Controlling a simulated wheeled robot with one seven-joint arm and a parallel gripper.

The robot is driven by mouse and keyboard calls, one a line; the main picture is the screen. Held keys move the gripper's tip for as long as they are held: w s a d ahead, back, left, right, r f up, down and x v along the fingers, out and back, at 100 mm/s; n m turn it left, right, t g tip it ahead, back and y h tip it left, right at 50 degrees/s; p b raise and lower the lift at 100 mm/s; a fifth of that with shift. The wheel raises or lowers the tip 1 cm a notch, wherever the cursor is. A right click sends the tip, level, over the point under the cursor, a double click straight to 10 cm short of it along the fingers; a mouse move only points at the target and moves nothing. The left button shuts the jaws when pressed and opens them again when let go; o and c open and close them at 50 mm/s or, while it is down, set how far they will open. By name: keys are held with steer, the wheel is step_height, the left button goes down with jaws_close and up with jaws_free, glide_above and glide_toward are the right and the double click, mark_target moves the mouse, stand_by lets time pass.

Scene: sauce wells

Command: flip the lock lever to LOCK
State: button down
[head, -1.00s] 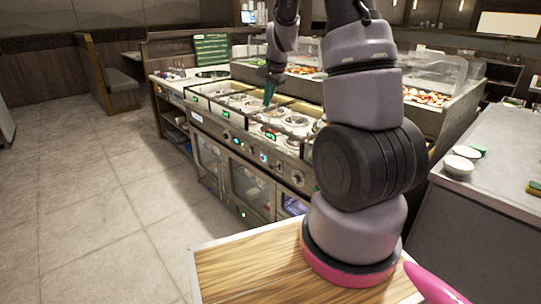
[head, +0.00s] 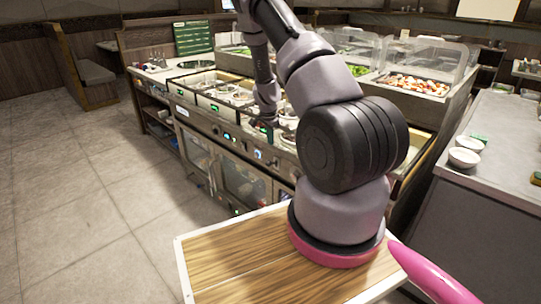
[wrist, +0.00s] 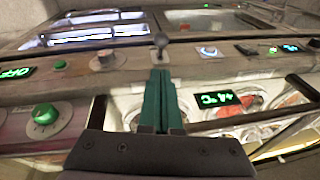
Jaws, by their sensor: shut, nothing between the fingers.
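The lock lever, a short stem with a dark round knob (wrist: 161,41), stands out from the counter's front panel in the wrist view. Its lettering cannot be read, so its setting is unclear. My gripper (wrist: 160,73) has its green fingers closed together with nothing between them. In the head view my gripper (head: 264,124) is over the front edge of the sauce-well counter (head: 212,118), and the lever cannot be made out there.
A lit green display (wrist: 217,99) is right of my fingers. Clear-lidded food trays (head: 414,86) stand behind; the floor (head: 85,215) at left is clear.

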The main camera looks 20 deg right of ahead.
glide_toward(268, 164)
steer(key=w+d+f, duration=0.1)
steer(key=f, duration=0.1)
steer(key=d+f, duration=0.1)
steer(key=w+d+f, duration=0.1)
steer(key=f, duration=0.1)
steer(key=shift+w+d+f, duration=0.3)
steer(key=shift+w+f, duration=0.05)
steer(key=shift+w, duration=0.05)
steer(key=shift+s+a+f, duration=0.2)
steer(key=shift+a+f, duration=0.25)
stand_by(0.6)
steer(key=shift+a+f, duration=0.15)
steer(key=shift+a, duration=0.1)
steer(key=shift+s+a+f+h, duration=0.1)
steer(key=shift+a+h, duration=0.1)
steer(key=shift+h, duration=0.4)
steer(key=shift+s+a+f+t+h, duration=0.15)
steer(key=shift+f+t+h, duration=0.4)
steer(key=shift+h, duration=0.45)
steer(key=shift+a+f+t+h, duration=0.2)
steer(key=shift+f+t+h, duration=0.1)
steer(key=shift+h, duration=0.3)
steer(key=shift+s+a+f, duration=0.1)
steer(key=shift+a+f, duration=0.15)
steer(key=shift+f, duration=0.55)
steer(key=shift+s+a+f, duration=0.1)
steer(key=shift+a+f, duration=0.1)
steer(key=shift+f, duration=0.65)
steer(key=shift+f, duration=0.1)
